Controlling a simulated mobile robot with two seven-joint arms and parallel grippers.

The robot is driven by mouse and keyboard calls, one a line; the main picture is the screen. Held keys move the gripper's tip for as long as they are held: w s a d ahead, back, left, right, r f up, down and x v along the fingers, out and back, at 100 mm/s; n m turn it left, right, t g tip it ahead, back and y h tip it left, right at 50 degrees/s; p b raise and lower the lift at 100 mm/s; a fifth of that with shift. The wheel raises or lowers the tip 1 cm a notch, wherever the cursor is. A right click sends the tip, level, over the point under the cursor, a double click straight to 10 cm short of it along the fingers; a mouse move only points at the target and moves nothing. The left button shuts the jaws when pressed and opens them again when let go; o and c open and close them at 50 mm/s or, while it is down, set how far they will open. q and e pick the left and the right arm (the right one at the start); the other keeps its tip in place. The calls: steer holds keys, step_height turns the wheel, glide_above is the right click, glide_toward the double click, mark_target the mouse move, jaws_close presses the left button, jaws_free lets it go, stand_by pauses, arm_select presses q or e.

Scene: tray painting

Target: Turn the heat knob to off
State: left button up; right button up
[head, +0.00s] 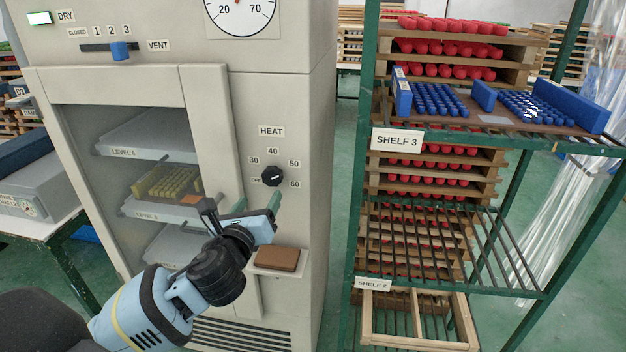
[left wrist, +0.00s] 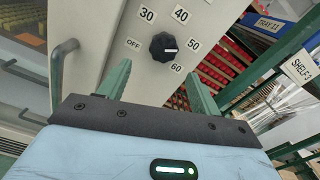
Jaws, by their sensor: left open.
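The heat knob (head: 272,176) is a black round dial with a white mark on the front of the beige cabinet, below the HEAT label. It also shows in the left wrist view (left wrist: 163,47), ringed by OFF, 30, 40, 50 and 60. Its white mark points right, between 50 and 60; OFF is on the left. My left gripper (head: 257,201) is open and empty, just below and in front of the knob. In the left wrist view its two green fingers (left wrist: 157,76) stand apart, with the knob beyond the gap, untouched. My right gripper is not in view.
The cabinet door (head: 206,130) with its window and handle is left of the knob. A brown block (head: 277,259) rests on a small ledge below. A green rack (head: 365,150) with trays stands to the right, across a gap of floor. A slider (head: 120,51) sits at upper left.

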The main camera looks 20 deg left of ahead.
mark_target(270, 178)
arm_select(q)
steer(key=shift+r+x, duration=0.2)
steer(key=shift+x, duration=1.85)
steer(key=shift+r+x, duration=0.2)
steer(key=shift+x, duration=1.8)
steer(key=shift+d, duration=0.1)
steer(key=c, duration=1)
